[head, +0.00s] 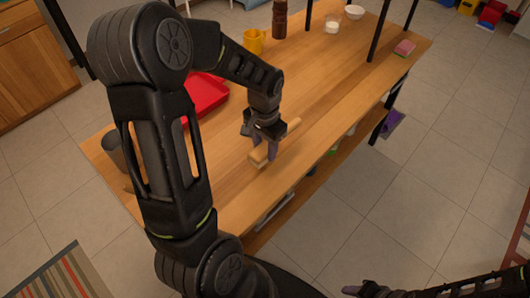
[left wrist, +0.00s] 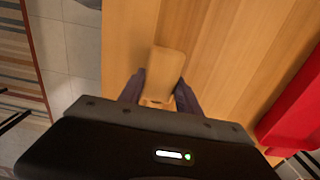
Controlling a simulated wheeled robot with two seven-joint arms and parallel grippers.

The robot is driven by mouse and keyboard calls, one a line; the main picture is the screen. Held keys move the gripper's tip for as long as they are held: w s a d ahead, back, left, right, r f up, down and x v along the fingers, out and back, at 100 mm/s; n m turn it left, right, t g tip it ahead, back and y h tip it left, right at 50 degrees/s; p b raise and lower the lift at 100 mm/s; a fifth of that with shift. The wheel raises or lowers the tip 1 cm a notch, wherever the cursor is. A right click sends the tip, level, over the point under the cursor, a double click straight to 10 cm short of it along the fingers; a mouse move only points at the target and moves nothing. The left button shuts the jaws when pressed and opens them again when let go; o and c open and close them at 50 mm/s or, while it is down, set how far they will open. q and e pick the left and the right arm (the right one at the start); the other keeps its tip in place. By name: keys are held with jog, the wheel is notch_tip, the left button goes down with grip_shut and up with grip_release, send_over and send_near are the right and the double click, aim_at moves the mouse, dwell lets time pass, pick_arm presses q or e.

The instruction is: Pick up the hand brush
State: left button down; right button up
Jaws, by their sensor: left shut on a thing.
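The hand brush (head: 259,158) is a light wooden piece on the wooden table (head: 330,95), near the table's right-hand long edge. My left gripper (head: 268,146) comes down over it from above and is shut on it, with fingers on either side. In the left wrist view the brush (left wrist: 167,62) sticks out between the two dark fingers (left wrist: 160,92) of my left gripper. I cannot tell whether it is touching the table. My right gripper (head: 362,290) shows only in part at the bottom edge of the head view, and its jaws are unclear.
A red tray (head: 205,97) lies on the table left of the brush. A yellow mug (head: 254,41), a brown grinder (head: 279,20) and white bowls (head: 354,12) stand toward the far end. Black posts rise from the table.

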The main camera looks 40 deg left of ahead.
pick_arm(q)
notch_tip(320, 180, up, 7)
jog(key=shift+f, duration=0.1)
jog(key=shift+r, duration=0.2)
pick_arm(e)
jog(key=shift+f, duration=0.25)
jog(key=shift+r, duration=0.15)
